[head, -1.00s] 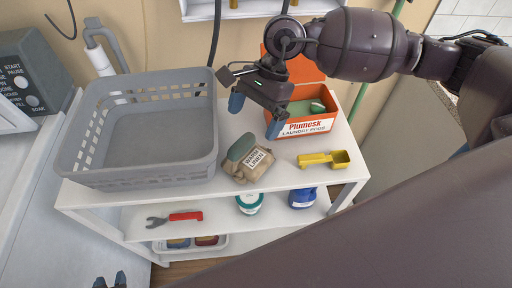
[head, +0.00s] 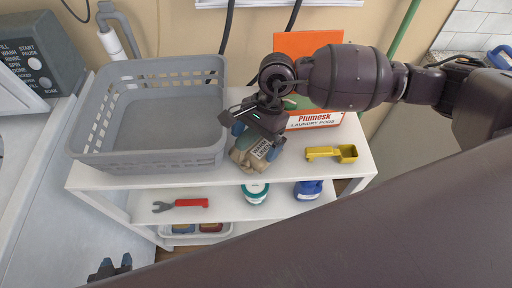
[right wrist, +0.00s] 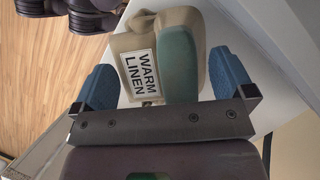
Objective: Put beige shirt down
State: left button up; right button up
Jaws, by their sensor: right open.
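A beige, crumpled cloth-like bundle (head: 240,158) labelled WARM LINEN lies on the white shelf's top. It also shows in the right wrist view (right wrist: 125,45), with a green rounded piece (right wrist: 178,62) against it. No item clearly shaped like a shirt shows. My right gripper (head: 256,141) is open over the bundle, and part of the bundle is hidden behind it. In the right wrist view its blue fingers (right wrist: 165,78) stand apart on either side of the bundle and the green piece. My left gripper (head: 117,266) is open and empty at the bottom left, low beside the shelf.
An empty grey basket (head: 150,160) stands left of the bundle. An orange laundry-pods box (head: 315,119) stands behind, and a yellow scoop (head: 330,153) lies right. Red-handled pliers (head: 185,203), a teal-lidded tub (head: 255,192) and a blue container (head: 307,190) are on the lower shelf.

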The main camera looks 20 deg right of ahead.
jog(key=shift+x, duration=0.85)
jog(key=c, duration=1)
jog(key=shift+r, duration=0.15)
